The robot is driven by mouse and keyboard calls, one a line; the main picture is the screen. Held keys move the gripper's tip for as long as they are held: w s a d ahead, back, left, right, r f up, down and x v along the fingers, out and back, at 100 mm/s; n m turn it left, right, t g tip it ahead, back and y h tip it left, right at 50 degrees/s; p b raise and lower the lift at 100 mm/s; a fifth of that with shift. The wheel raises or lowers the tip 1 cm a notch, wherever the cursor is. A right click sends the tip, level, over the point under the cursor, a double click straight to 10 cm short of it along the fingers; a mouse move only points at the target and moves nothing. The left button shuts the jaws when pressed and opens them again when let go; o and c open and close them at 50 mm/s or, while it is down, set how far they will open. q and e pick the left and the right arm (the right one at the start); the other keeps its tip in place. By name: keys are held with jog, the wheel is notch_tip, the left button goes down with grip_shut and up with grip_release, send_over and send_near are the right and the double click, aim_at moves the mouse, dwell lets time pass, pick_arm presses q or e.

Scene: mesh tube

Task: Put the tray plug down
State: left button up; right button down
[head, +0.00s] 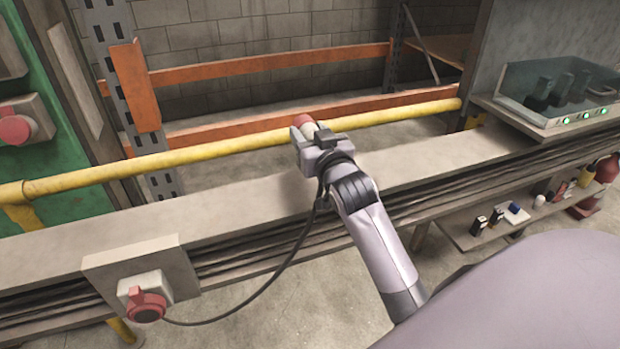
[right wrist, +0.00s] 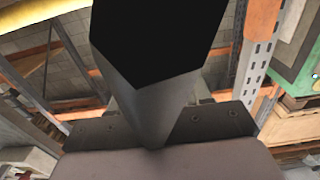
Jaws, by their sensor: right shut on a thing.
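My right gripper (head: 312,138) is shut on the tray plug (head: 303,119), above the long grey cable tray (head: 235,212) near its far edge. The plug's red end and a pale part of its body show past the fingers; the rest is hidden. A black cable (head: 300,245) sags from the gripper to a red plug (head: 147,304) at a pale socket on the tray's front, lower left. In the right wrist view a dark, black-ended body (right wrist: 150,60) stands between the jaws, filling the middle. My left gripper is not in view.
A yellow rail (head: 240,145) runs behind the tray, with orange racking (head: 270,65) beyond. A glass-fronted case (head: 560,95) stands at the right end. A low shelf (head: 490,228) holds small items. The tray's top left of the gripper is clear.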

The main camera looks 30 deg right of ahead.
aim_at(310, 184)
notch_tip(310, 184, down, 9)
jog(key=shift+f+b, duration=0.1)
jog(key=shift+b, duration=1.05)
jog(key=shift+f, duration=0.2)
jog(key=shift+f+b, duration=0.3)
jog(key=shift+f, duration=0.3)
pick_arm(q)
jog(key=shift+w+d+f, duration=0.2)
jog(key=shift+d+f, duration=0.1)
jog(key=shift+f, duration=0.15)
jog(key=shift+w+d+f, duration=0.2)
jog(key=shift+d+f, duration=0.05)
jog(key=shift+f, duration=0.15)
pick_arm(e)
jog(key=c, duration=0.5)
grip_release()
jog(key=shift+f, duration=0.1)
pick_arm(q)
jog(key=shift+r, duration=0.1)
